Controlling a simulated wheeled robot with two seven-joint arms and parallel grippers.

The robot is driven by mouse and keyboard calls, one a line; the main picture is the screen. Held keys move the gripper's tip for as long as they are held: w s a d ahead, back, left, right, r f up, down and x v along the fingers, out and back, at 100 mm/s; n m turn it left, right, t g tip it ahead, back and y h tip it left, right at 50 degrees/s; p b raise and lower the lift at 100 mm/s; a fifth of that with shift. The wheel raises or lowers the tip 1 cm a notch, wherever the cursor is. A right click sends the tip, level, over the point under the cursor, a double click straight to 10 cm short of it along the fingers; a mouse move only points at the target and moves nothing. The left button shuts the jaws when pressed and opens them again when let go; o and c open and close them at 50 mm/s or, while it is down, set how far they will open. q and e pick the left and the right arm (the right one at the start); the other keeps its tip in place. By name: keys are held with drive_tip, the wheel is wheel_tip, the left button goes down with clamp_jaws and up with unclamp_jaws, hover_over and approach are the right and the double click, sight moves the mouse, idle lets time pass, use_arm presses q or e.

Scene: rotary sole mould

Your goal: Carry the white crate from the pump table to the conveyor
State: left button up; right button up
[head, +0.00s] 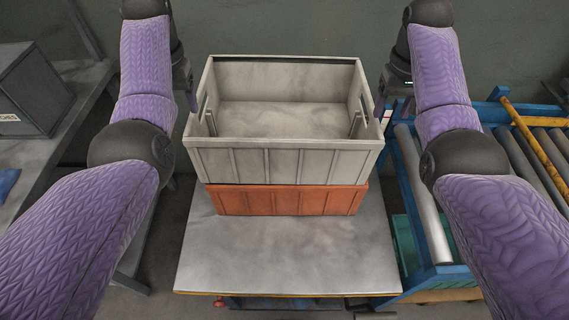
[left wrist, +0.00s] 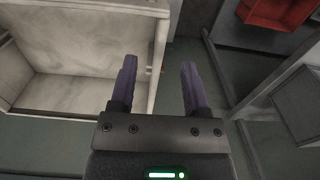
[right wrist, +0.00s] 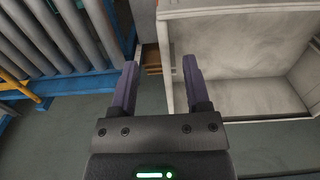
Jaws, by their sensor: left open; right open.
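The white crate (head: 290,163), empty and open at the top, sits on an orange crate (head: 290,201) on the grey pump table (head: 285,255). My left gripper (head: 190,97) is open at the crate's left wall. In the left wrist view the crate's rim (left wrist: 158,65) shows between the fingers. My right gripper (head: 381,97) is open at the right wall, and in the right wrist view that wall (right wrist: 168,70) shows between the fingers. Whether the fingers touch the walls is unclear. The conveyor (head: 520,165), with grey rollers and a blue frame, is at the right.
A grey bench with a dark box (head: 35,92) stands at the left. A red bin (left wrist: 275,10) shows at the top of the left wrist view. The front of the pump table is clear. A green bin (head: 405,240) is below the conveyor's near side.

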sight(188, 129)
use_arm(q)
wheel_tip(188, 129, down, 9)
drive_tip(key=shift+a+f, duration=0.1)
drive_tip(key=shift+f, duration=0.05)
use_arm(e)
wheel_tip(188, 129, down, 9)
drive_tip(key=shift+f, duration=0.1)
use_arm(q)
drive_tip(key=shift+c, duration=0.2)
clamp_jaws()
use_arm(e)
clamp_jaws()
idle(0.6)
